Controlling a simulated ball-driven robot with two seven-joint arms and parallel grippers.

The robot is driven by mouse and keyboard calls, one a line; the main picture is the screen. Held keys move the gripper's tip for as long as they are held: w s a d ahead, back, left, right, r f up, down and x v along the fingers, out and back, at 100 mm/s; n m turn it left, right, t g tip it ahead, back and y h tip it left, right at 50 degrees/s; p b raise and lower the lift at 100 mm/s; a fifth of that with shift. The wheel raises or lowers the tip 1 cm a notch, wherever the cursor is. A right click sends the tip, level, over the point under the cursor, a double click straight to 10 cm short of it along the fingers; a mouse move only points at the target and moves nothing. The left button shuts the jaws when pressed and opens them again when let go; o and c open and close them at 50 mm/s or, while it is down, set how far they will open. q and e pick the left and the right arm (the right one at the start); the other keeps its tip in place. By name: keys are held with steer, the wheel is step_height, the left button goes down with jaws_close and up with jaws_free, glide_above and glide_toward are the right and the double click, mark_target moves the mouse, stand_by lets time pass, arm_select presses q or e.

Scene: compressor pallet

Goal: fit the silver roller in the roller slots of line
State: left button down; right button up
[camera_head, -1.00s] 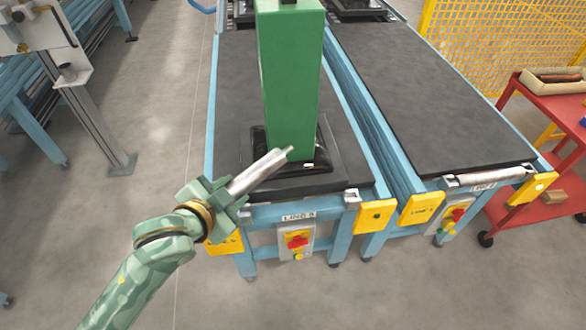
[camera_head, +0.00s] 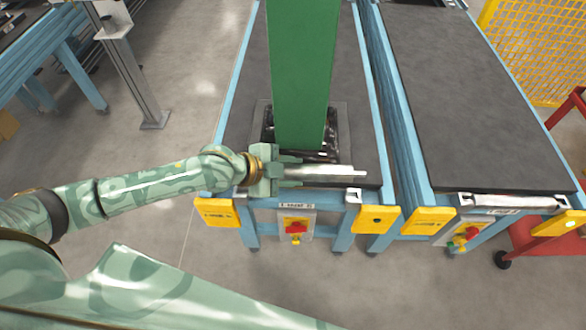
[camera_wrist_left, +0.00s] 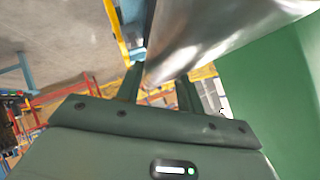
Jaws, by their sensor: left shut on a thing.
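My left gripper (camera_head: 278,170) is shut on the silver roller (camera_head: 325,173) near its left end. The roller points right, nearly level, above the front end of the left conveyor line (camera_head: 230,135). In the left wrist view the roller (camera_wrist_left: 215,35) lies between the two fingers (camera_wrist_left: 158,85). A metal slot bracket (camera_head: 353,195) shows at the front right corner of this line, below and in front of the roller's free end. The left slot is hidden behind my gripper. The roller appears apart from the bracket. My right gripper is not in view.
A tall green block (camera_head: 300,80) stands on a black pallet (camera_head: 340,130) just behind the roller. The right conveyor (camera_head: 470,100) has a roller (camera_head: 510,202) at its front end. Yellow corner plates (camera_head: 375,219) and a red switch box (camera_head: 296,227) sit at the front.

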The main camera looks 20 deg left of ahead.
arm_select(q)
steer(key=shift+r, duration=0.1)
steer(key=shift+a+f+b, duration=0.1)
steer(key=shift+f+b, duration=0.3)
steer(key=shift+f, duration=0.45)
steer(key=shift+f+b, duration=1.35)
steer(key=shift+f, duration=0.7)
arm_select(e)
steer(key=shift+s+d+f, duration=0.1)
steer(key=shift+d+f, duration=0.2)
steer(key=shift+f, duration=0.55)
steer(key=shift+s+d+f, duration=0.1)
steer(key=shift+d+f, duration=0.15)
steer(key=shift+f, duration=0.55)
arm_select(q)
steer(key=shift+p, duration=0.55)
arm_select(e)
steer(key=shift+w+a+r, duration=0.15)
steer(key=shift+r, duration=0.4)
arm_select(q)
steer(key=shift+f+b, duration=1.9)
steer(key=shift+f, duration=0.95)
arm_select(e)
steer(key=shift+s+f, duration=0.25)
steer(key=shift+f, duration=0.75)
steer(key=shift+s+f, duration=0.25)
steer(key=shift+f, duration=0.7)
